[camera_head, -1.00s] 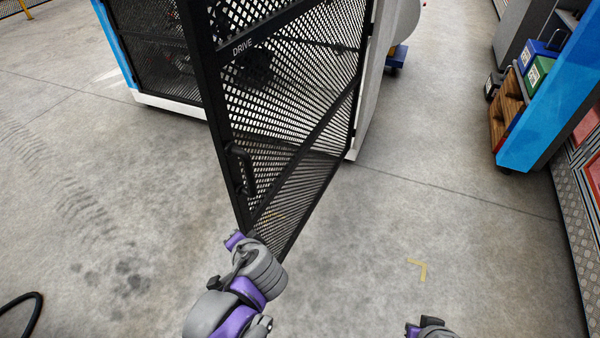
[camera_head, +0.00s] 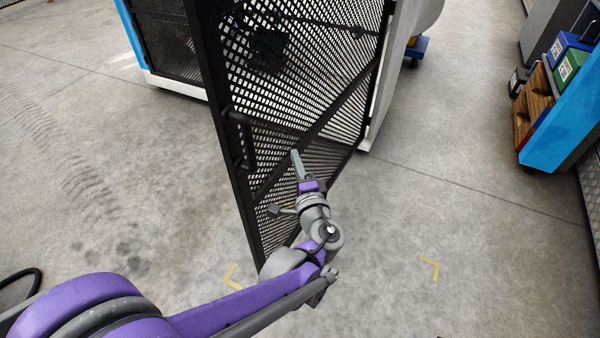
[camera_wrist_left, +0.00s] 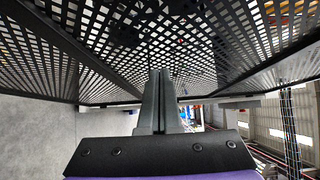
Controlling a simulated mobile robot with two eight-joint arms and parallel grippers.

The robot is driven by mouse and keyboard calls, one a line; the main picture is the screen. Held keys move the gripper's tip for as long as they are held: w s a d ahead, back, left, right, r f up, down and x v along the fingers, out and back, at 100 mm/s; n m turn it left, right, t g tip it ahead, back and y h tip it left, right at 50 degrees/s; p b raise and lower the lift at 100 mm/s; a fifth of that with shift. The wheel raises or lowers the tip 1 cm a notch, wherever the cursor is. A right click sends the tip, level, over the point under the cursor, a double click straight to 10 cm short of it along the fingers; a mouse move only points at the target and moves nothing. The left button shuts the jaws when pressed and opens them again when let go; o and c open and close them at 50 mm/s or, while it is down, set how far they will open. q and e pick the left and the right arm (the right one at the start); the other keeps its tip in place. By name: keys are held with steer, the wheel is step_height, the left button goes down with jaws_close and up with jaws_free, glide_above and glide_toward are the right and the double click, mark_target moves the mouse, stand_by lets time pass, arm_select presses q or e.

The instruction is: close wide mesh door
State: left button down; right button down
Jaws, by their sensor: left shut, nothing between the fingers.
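The wide mesh door (camera_head: 330,90) is a black perforated panel with a diagonal brace. It stands open, swung out from the enclosure, with its hinge side at the right by the white post. Its black handle (camera_head: 241,140) is near the free left edge. My left gripper (camera_head: 296,155) is in front of the lower part of the door, to the right of the handle, with its fingers shut and empty. In the left wrist view the shut fingers (camera_wrist_left: 158,95) point at the mesh (camera_wrist_left: 150,40); I cannot tell whether they touch it. My right gripper is out of view.
The enclosure's fixed mesh side (camera_head: 168,45) is behind the door at the left. A blue-sided shelf (camera_head: 565,125) with bins stands at the right. A black hose (camera_head: 20,285) lies at the lower left. Yellow corner marks (camera_head: 431,268) are on otherwise clear floor.

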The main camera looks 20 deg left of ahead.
mark_target(276, 135)
arm_select(q)
steer(key=w+a, duration=0.1)
steer(key=a, duration=0.1)
steer(key=w+a, duration=0.2)
steer(key=shift+w+a+b, duration=0.15)
steer(key=shift+a+b, duration=0.2)
steer(key=shift+a, duration=0.05)
steer(key=shift+w+a, duration=0.1)
steer(key=shift+a, duration=0.45)
steer(key=shift+a, duration=0.15)
